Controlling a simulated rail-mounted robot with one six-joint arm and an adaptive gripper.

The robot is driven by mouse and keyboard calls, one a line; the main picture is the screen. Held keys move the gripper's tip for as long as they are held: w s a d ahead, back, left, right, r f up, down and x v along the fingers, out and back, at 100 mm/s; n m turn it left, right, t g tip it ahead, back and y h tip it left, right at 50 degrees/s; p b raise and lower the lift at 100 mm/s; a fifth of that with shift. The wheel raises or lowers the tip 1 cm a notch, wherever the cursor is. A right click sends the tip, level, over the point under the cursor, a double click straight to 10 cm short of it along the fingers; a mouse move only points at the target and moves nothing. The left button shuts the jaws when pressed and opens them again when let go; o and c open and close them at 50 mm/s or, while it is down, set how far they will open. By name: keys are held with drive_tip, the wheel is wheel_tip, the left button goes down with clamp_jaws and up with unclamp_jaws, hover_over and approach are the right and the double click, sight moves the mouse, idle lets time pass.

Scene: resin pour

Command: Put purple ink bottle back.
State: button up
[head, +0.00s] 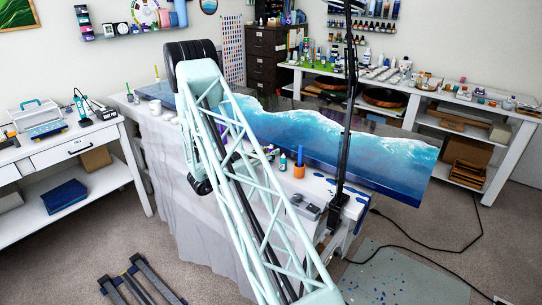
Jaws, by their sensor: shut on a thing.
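My gripper (200,186) shows only in part, as a dark shape at the left edge of my pale green lattice arm, low over the near side of the worktable. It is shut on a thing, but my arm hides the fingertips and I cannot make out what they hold. A small purple patch (231,157) shows through the lattice beside it; I cannot tell whether it is the purple ink bottle. A small teal bottle (283,163) stands on the table right of my arm, by an orange cup (299,170).
The worktable (325,187) bears a long blue-and-white resin slab (375,158). A black lamp stand (345,130) rises at its right end. Several bottles fill the wall shelf (363,24) and the back counter (462,101). A white side table (60,150) stands at left.

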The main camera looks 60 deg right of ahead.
drive_tip(key=shift+f, duration=0.45)
drive_tip(key=shift+f, duration=0.15)
drive_tip(key=o, duration=0.8)
drive_tip(key=shift+r, duration=0.2)
drive_tip(key=shift+p+v, duration=0.5)
drive_tip(key=shift+v, duration=5.5)
drive_tip(key=shift+w, duration=0.1)
